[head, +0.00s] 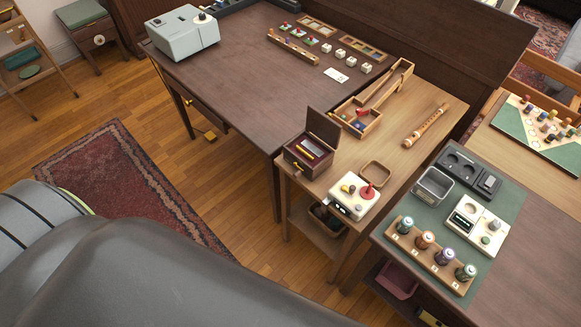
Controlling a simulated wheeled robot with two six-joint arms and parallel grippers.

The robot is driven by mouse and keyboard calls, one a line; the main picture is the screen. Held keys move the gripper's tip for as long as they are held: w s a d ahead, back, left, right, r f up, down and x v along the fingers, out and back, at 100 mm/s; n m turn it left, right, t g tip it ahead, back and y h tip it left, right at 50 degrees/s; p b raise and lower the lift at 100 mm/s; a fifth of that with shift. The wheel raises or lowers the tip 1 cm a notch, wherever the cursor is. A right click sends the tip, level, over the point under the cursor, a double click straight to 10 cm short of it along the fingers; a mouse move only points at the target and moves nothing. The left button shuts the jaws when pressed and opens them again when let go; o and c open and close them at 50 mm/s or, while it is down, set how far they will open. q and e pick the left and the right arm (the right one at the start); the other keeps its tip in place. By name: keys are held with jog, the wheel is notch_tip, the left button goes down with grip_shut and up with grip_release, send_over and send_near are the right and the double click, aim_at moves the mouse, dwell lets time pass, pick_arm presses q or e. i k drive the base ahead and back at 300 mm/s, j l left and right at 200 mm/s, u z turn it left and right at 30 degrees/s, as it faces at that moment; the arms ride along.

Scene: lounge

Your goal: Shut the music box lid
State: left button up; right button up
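The music box (308,157) is a small dark reddish-brown wooden box near the front left corner of the light wooden side table. Its lid (323,127) stands open, tilted up at the back right side. Inside, a yellow-gold bar and a reddish lining show. A small crank or knob seems to stick out at its front, too small to be sure. Neither of my grippers is in the head view.
A cream device with a red knob (353,196) and a wooden ring tray (376,174) stand close to the right of the box. A wooden tray with a ramp (358,122) lies behind it, and a recorder (426,125) further right. The dark table (240,80) adjoins on the left.

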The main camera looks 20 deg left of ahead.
aim_at(322, 126)
jog(key=j+z, duration=0.3)
jog(key=j, duration=0.35)
jog(key=j+z, duration=0.3)
jog(key=j, duration=0.3)
